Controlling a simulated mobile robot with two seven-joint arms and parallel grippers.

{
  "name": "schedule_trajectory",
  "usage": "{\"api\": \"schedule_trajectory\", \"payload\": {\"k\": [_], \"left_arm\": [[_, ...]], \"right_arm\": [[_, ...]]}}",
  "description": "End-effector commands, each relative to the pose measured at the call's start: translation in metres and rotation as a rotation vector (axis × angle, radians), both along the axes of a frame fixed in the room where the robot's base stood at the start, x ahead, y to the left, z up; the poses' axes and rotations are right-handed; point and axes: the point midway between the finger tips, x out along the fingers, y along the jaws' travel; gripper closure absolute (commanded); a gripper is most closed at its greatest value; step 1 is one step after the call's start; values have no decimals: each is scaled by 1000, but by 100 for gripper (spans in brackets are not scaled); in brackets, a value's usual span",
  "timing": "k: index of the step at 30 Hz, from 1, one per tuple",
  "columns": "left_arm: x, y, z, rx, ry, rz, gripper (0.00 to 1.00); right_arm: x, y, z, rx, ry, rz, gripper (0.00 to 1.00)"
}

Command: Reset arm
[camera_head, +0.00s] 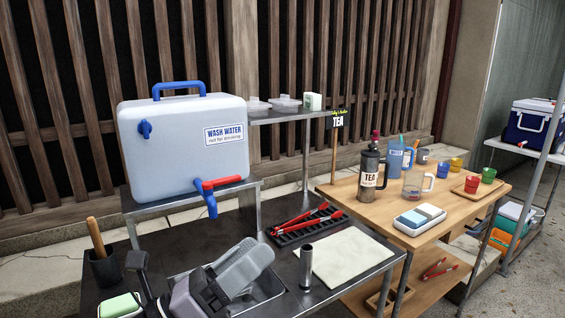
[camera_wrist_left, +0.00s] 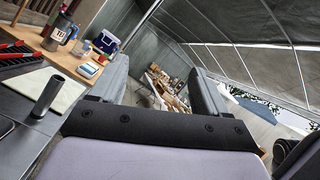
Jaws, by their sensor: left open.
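My left gripper (camera_head: 248,259) is in the lower middle of the head view, above the metal basin (camera_head: 268,302) in the dark counter. Its two grey fingers also show in the left wrist view (camera_wrist_left: 160,78), spread apart with nothing between them. They point outward past the counter, with distant ground and a grey wall seen between and around them. My right gripper is in neither view.
A white wash water container (camera_head: 180,155) with a red-handled blue tap stands behind the gripper. A metal cylinder (camera_head: 306,267) and a pale mat (camera_head: 346,257) are to its right. Red tongs (camera_head: 300,217) lie on a black rack. A wooden table (camera_head: 340,190) holds tea things.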

Motion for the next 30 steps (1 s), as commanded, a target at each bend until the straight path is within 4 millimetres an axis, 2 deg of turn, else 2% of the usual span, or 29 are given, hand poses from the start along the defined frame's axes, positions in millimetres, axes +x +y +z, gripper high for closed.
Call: {"api": "schedule_trajectory", "payload": {"k": [1, 5, 9, 13, 17, 21, 25, 30], "left_arm": [[5, 13, -3, -117, 120, 44, 24], [19, 52, -22, -410, 423, 164, 24], [22, 95, -64, -721, 749, 306, 24], [8, 131, -117, -1001, 1041, 456, 24], [-25, 159, -175, -1273, 1317, 630, 24], [-76, 176, -229, -1524, 1564, 834, 24], [-121, 182, -260, -1689, 1720, 1005, 24], [-173, 183, -284, -1842, 1858, 1202, 24]], "right_arm": [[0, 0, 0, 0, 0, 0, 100], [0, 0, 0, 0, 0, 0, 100], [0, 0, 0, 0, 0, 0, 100], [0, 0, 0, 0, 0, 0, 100], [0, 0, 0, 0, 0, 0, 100], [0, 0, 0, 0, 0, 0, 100], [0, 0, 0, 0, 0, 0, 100], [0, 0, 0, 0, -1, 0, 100]]}}
